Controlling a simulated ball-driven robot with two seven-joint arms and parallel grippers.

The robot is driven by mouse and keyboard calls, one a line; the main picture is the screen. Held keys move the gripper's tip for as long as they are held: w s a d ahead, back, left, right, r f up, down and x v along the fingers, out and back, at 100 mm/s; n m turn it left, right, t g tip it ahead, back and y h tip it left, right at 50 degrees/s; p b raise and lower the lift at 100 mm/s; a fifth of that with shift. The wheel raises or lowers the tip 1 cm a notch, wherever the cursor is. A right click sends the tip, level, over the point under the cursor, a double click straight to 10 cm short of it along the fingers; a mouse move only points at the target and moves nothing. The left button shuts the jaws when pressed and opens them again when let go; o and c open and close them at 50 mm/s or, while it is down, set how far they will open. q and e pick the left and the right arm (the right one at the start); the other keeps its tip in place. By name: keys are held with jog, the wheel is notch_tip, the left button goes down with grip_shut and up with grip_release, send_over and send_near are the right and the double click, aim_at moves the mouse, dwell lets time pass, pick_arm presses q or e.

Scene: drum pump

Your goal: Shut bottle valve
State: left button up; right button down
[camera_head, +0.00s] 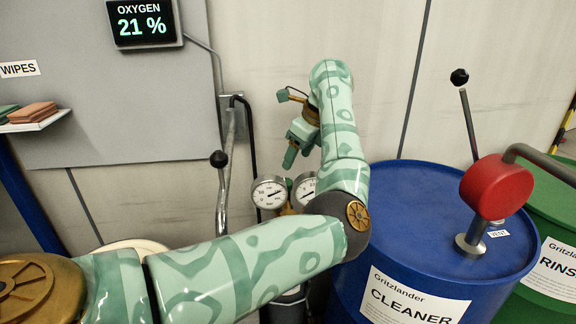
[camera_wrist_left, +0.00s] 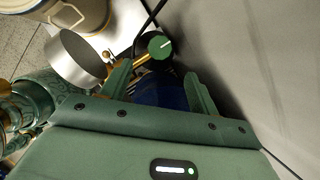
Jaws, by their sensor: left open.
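In the head view two round pressure gauges, the left one (camera_head: 269,192) and the right one (camera_head: 303,190), sit on brass fittings behind my left arm. The bottle below them is mostly hidden by that arm. My left gripper (camera_head: 290,158) hangs above the gauges, pointing down, apart from them. In the left wrist view a round green knob with a white mark (camera_wrist_left: 161,46) sits on a brass stem, just beyond my left gripper (camera_wrist_left: 157,75), whose two fingers are apart with nothing held. I cannot tell whether this knob is the bottle valve. My right gripper is not in view.
A blue cleaner drum (camera_head: 415,215) with a red pump head (camera_head: 497,187) and lever stands right, beside a green rinse drum (camera_head: 555,215). An oxygen display (camera_head: 144,21) hangs on the wall panel.

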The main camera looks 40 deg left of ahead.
pick_arm(q)
jog(key=p+v, duration=0.2)
jog(key=v, duration=0.5)
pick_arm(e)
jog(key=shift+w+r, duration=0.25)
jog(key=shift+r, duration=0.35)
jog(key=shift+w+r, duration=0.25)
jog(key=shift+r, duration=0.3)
pick_arm(q)
jog(key=shift+r, duration=0.2)
